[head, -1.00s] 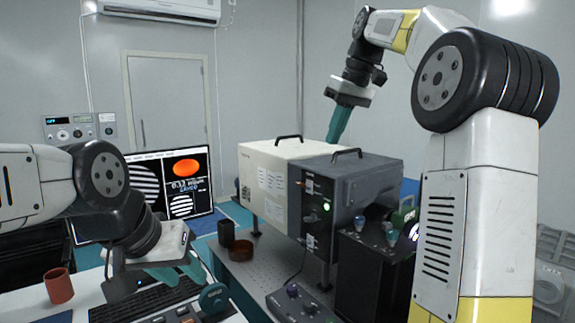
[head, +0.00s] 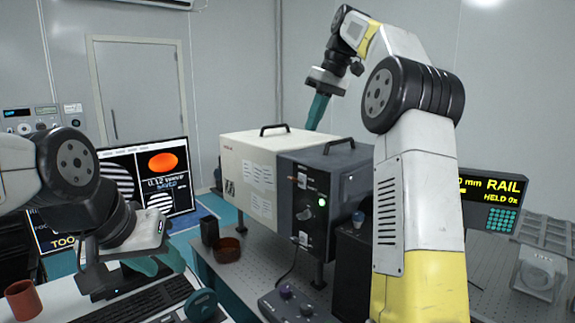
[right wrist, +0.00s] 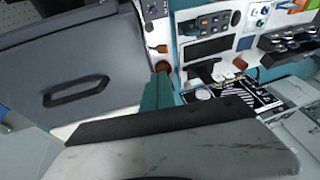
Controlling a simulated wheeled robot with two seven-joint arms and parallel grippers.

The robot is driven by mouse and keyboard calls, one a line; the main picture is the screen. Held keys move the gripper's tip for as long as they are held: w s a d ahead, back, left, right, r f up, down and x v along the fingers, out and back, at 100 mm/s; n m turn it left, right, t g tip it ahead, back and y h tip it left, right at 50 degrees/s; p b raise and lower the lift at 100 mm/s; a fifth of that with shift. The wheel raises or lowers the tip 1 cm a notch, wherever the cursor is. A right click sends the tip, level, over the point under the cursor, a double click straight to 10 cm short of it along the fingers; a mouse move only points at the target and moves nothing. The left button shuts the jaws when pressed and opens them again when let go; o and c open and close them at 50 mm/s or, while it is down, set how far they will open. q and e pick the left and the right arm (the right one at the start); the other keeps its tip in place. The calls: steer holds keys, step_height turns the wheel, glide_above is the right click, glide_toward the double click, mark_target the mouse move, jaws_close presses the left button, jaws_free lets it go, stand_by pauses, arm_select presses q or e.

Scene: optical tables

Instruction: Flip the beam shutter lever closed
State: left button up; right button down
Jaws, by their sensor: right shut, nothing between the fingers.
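The cream and dark grey instrument box (head: 250,165) stands on the perforated table. My right gripper (head: 314,122) is shut and empty, pointing down behind the box's top edge, apart from the front panel. In the right wrist view its teal fingers (right wrist: 157,92) are beside the box, with a small orange-brown lever (right wrist: 158,48) beyond them. My left gripper (head: 165,262) hangs above the keyboard, its opening unclear.
A monitor (head: 160,175) and red mug (head: 23,299) are at left. A dark cup (head: 209,230) and brown ring-shaped dish (head: 227,249) stand left of the box. A control box (head: 288,303) lies in front. A rail display (head: 492,198) is at right.

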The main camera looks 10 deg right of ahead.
glide_toward(289, 178)
steer(key=f, duration=0.1)
steer(key=w+f, duration=0.1)
steer(key=f, duration=0.2)
steer(key=shift+w+a+f, duration=0.25)
steer(key=shift+w+a, duration=0.05)
steer(key=shift+w, duration=0.1)
steer(key=shift+s+a+f, duration=0.1)
steer(key=shift+a+f, duration=0.15)
steer(key=shift+f, duration=0.3)
steer(key=shift+s+a+f+t+h, duration=0.1)
steer(key=shift+s+a+t+h, duration=0.15)
steer(key=shift+t+h, duration=0.2)
steer(key=shift+s+a+f+n+t+h, duration=0.2)
steer(key=shift+a+t+h, duration=0.15)
steer(key=shift+h, duration=0.25)
steer(key=shift+s+a+f+n+t+h, duration=0.2)
steer(key=shift+a+t+h, duration=0.15)
steer(key=shift+h, duration=0.2)
steer(key=h, duration=0.1)
steer(key=f+t+h, duration=0.1)
steer(key=a+t+h, duration=0.1)
steer(key=shift+s+f, duration=0.3)
steer(key=shift+f, duration=0.1)
steer(key=shift+d, duration=0.1)
